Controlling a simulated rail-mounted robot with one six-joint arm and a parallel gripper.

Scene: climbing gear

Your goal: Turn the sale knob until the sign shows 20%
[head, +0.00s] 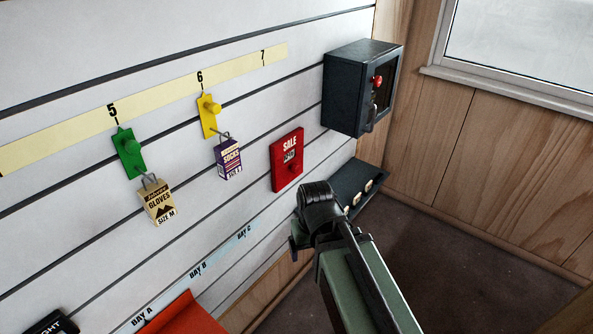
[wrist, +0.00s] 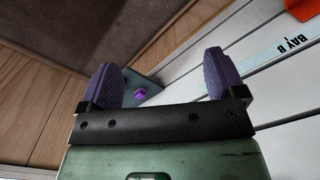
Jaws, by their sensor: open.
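The red sale knob (head: 294,167) sits on the sign's lower part. My gripper is below and to the right of the sign in the head view, apart from it, its fingers mostly hidden by my arm. In the wrist view my gripper (wrist: 162,76) is open with nothing held between its purple fingers. The sale sign is not visible in the wrist view.
A dark safe (head: 358,88) juts from the wall right of the sign. A dark panel (head: 364,187) is below it. Gloves (head: 158,202) and socks (head: 229,159) hang at left. A grey-blue plate with a purple knob (wrist: 140,94) shows beyond the fingers.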

